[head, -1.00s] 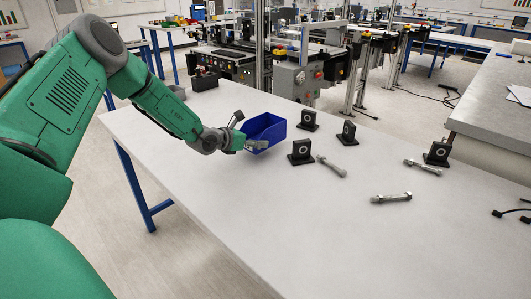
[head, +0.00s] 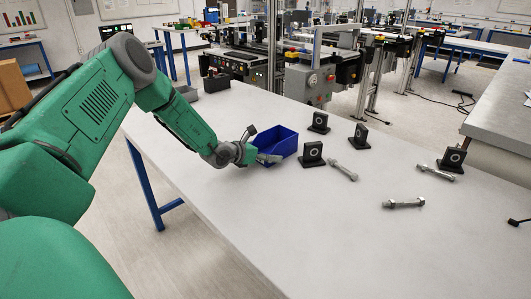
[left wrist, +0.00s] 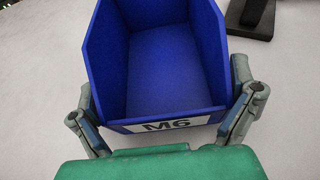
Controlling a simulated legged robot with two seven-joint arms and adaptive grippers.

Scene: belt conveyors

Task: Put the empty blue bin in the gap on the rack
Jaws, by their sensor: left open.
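The blue bin (head: 283,146) is near the far left part of the white table. The left wrist view shows it empty inside (left wrist: 165,65), with an M6 label (left wrist: 170,124) on its front. My left gripper (head: 259,145) is open at the bin's near left end. In the wrist view its two fingers (left wrist: 166,118) are on either side of the bin's front; I cannot tell whether they touch it. The bin looks upright. I make out no rack with a gap, and my right gripper is not in view.
Several black blocks with round faces (head: 311,155) stand on the white table (head: 290,220) right of the bin, with bolts (head: 403,203) lying among them. A grey tray (head: 188,94) and a dark box (head: 216,82) are at the far left end. The table's near middle is clear.

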